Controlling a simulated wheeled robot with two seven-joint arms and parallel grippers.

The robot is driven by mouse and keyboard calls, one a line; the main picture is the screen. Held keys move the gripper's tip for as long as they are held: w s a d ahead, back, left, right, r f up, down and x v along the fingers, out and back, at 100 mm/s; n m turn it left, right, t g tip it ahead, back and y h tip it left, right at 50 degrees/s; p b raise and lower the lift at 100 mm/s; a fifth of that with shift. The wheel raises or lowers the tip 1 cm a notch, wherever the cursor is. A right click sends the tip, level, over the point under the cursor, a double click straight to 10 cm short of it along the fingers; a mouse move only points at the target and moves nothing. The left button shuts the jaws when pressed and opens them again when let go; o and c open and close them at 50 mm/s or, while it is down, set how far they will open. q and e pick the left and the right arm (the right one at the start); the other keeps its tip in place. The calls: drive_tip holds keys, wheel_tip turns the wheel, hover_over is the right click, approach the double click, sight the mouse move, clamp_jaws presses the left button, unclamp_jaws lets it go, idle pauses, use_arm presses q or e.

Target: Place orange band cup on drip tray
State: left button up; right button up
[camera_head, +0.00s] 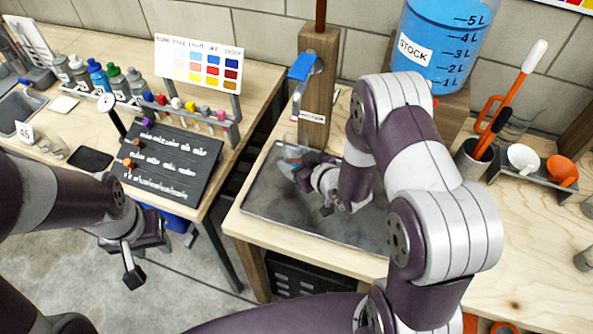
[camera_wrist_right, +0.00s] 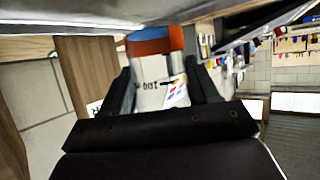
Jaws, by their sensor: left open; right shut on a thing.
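The orange band cup (camera_wrist_right: 154,47) is clear, with an orange band and a blue part at one end in the right wrist view. My right gripper (camera_head: 292,172) is shut on it, with one dark finger on each side. In the head view the cup (camera_head: 290,155) is small and partly hidden by the gripper, over the back left part of the drip tray (camera_head: 262,213). The tray is dark, flat and shallow-rimmed. I cannot tell whether the cup touches it. My left gripper (camera_head: 138,262) is open and empty, left of the tray bench and over the floor gap.
A wooden post with a blue-handled tap (camera_head: 302,66) stands behind the tray. A large blue stock tank (camera_head: 437,45) is at the back right. Tools in a holder (camera_head: 472,160) and small cups stand right. The left bench holds bottles and a dark board (camera_head: 172,160).

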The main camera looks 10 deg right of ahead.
wheel_tip(320, 180, down, 3)
drive_tip(key=shift+w+d+f, duration=0.1)
drive_tip(key=shift+f, duration=0.05)
drive_tip(key=shift+f, duration=0.15)
drive_tip(key=o, duration=1.1)
